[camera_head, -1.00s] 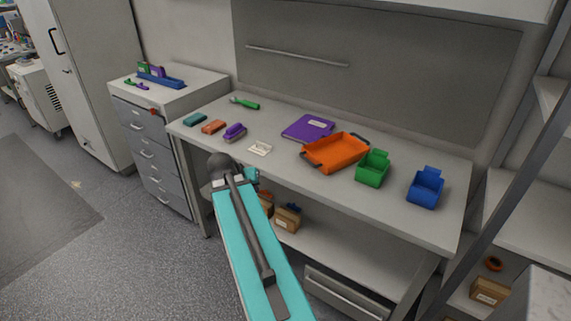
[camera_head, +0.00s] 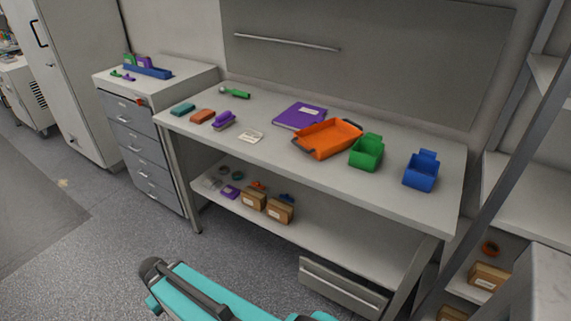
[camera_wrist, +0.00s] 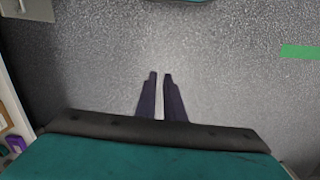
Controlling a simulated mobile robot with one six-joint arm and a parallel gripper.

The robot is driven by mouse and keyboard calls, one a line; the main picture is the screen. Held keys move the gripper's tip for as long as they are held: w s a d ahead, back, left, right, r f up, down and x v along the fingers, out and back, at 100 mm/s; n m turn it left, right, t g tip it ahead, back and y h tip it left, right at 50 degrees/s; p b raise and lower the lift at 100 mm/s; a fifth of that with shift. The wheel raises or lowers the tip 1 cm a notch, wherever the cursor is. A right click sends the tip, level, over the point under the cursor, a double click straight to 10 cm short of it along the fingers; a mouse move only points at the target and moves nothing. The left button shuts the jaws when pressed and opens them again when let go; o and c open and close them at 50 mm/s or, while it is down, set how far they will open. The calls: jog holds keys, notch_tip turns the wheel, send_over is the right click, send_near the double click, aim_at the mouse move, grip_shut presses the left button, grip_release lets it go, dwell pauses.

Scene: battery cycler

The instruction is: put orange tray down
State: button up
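The orange tray (camera_head: 327,139) rests on the workbench top, right of the middle. It is a shallow tray with dark handles at its two ends and looks empty. My gripper (camera_wrist: 160,74) shows in the wrist view as two dark fingers. A narrow gap lies between them, with bare grey floor showing through and nothing held. The fingers point over the floor, apart from the tray. The tray is not in the wrist view. In the head view only my turquoise arm shows, low at the front; the fingers are out of that view.
A green bin (camera_head: 366,152) stands close to the tray's right, with a blue bin (camera_head: 421,170) further right. A purple binder (camera_head: 300,116) lies behind left. Small items lie along the bench's (camera_head: 270,160) left part. Boxes (camera_head: 279,210) sit on the lower shelf. The floor before it is open.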

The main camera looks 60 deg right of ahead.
jog(key=s+a+f+g+b, duration=0.1)
jog(key=s+f+b, duration=0.6)
jog(key=f, duration=0.8)
jog(key=s+a+f+g+b, duration=0.1)
jog(key=s+f+g+b, duration=0.2)
jog(key=s+f+b, duration=0.5)
jog(key=s+f, duration=0.5)
jog(key=f, duration=0.2)
jog(key=shift+s+a+n, duration=0.2)
jog(key=shift+a+n, duration=0.1)
jog(key=shift+n, duration=0.1)
jog(key=shift+d, duration=0.1)
